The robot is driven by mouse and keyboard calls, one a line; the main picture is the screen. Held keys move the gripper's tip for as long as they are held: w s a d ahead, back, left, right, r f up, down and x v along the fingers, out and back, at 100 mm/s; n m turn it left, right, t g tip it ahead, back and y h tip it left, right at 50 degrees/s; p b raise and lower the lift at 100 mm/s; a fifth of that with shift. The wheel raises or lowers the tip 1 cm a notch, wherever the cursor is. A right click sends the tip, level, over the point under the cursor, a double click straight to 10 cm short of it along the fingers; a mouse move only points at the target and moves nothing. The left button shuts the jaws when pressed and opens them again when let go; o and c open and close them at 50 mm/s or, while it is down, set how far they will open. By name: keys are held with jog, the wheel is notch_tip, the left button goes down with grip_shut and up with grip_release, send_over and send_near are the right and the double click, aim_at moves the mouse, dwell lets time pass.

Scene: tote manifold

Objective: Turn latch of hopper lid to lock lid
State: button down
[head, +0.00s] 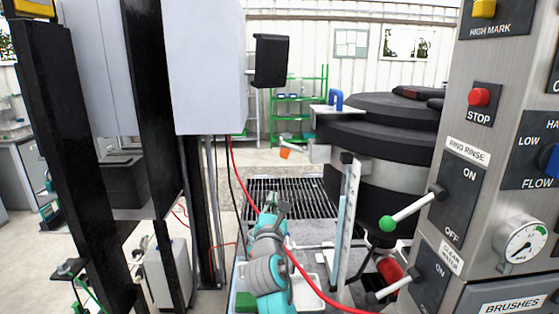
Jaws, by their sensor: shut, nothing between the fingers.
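A large round black hopper lid (385,108) sits on top of a dark drum with a pale metal band, right of centre. A blue U-shaped handle (337,99) stands upright on a flat metal plate at the lid's left edge; I cannot tell for sure whether it is the latch. A small orange-tipped part (285,153) juts from the bracket below it. My teal and grey arm rises from the bottom centre. My gripper (282,208) is small and dark at its far end, shut and empty, below and left of the lid, apart from it.
A steel control panel (460,150) with levers, a gauge and buttons stands close on the right. Black posts (155,100) and a white cabinet (208,65) block the left. A red hose (300,268) runs past my arm. A floor grate (290,195) lies behind it.

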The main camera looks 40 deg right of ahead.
jog(key=shift+w+d+r, duration=0.1)
jog(key=shift+w+d, duration=0.25)
jog(key=shift+w, duration=0.05)
jog(key=shift+d, duration=0.1)
jog(key=w+d+r, duration=0.6)
jog(key=d, duration=0.1)
jog(key=shift+w, duration=0.35)
jog(key=shift+d+r, duration=0.1)
jog(key=shift+r, duration=0.05)
dwell(0.4)
